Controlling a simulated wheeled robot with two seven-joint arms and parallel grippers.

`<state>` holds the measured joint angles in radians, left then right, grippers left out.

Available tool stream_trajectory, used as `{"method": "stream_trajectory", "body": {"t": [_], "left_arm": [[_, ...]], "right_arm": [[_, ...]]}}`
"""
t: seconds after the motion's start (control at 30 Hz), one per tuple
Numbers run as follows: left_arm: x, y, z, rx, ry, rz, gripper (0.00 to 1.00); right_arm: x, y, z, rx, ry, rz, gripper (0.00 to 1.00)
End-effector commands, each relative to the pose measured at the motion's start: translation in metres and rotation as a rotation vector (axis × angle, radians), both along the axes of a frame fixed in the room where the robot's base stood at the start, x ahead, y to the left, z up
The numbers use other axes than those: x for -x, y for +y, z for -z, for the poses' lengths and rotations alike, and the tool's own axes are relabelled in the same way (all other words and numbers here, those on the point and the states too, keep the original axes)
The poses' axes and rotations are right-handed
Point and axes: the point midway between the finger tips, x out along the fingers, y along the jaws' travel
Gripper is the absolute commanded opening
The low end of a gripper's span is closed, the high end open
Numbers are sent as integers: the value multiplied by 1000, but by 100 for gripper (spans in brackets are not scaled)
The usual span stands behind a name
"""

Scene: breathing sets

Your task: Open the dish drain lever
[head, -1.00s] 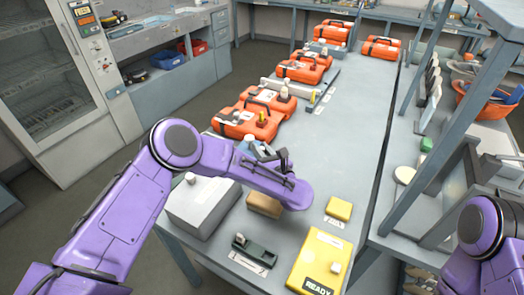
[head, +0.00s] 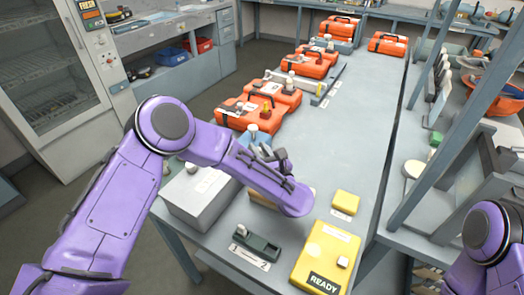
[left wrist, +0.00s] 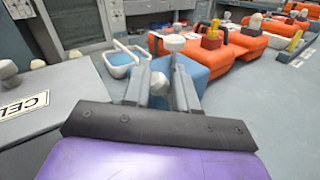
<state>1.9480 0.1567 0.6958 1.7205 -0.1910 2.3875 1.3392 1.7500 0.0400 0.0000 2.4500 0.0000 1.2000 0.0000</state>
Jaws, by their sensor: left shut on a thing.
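My left gripper (head: 268,153) is over the work table, beyond the grey box, seen mostly from behind its purple wrist. In the left wrist view the left gripper (left wrist: 160,78) has its two grey fingers on either side of a small pale rounded knob (left wrist: 158,84), shut on it. I cannot tell whether this knob is the dish drain lever. A blue block (left wrist: 200,68) with a white-topped knob (left wrist: 174,42) stands just beyond the fingers, partly hidden. A white-rimmed blue dish (left wrist: 122,62) is just left of them. My right gripper is out of view.
Orange cases (head: 248,112) line the table's far left side. A yellow READY case (head: 325,258), a small yellow block (head: 346,202) and a dark green latch device (head: 257,243) are in front. The table's right middle is clear.

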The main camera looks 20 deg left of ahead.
Motion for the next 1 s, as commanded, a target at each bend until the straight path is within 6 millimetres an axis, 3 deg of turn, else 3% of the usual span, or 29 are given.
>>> {"method": "stream_trajectory", "body": {"t": [0.03,0.67,0.7,0.77,1.0], "left_arm": [[5,2,9,-3,18,-6,0],[9,3,12,-5,22,-7,0],[9,3,12,-5,22,-7,31],[9,3,11,-4,21,-7,45],[7,2,8,-2,12,-3,45]], "right_arm": [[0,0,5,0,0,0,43],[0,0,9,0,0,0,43],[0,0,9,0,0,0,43],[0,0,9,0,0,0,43],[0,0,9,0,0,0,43]]}}
